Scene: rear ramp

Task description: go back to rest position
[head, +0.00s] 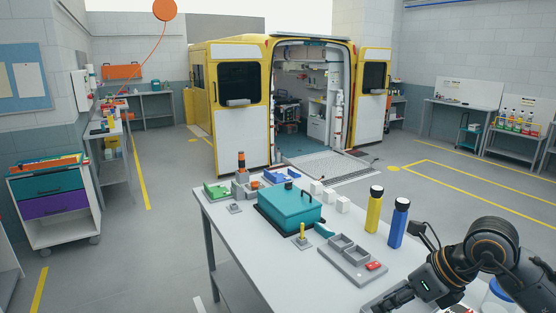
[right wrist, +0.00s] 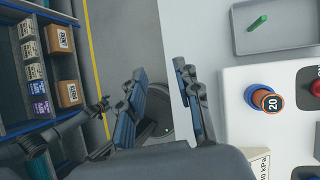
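My right arm comes in at the lower right of the head view, with its black gripper (head: 388,298) low over the near right part of the grey table (head: 225,230). In the right wrist view the two fingers of this gripper (right wrist: 162,95) stand apart. Nothing is held between them; floor and the table edge show behind. My left gripper is in neither view.
On the table are a teal case (head: 290,208), a grey compartment tray (head: 352,262), a yellow bottle (head: 374,210) and a blue bottle (head: 398,224). The right wrist view shows an orange-topped cylinder (right wrist: 265,98) and shelved boxes (right wrist: 60,40). A yellow van (head: 240,110) stands behind.

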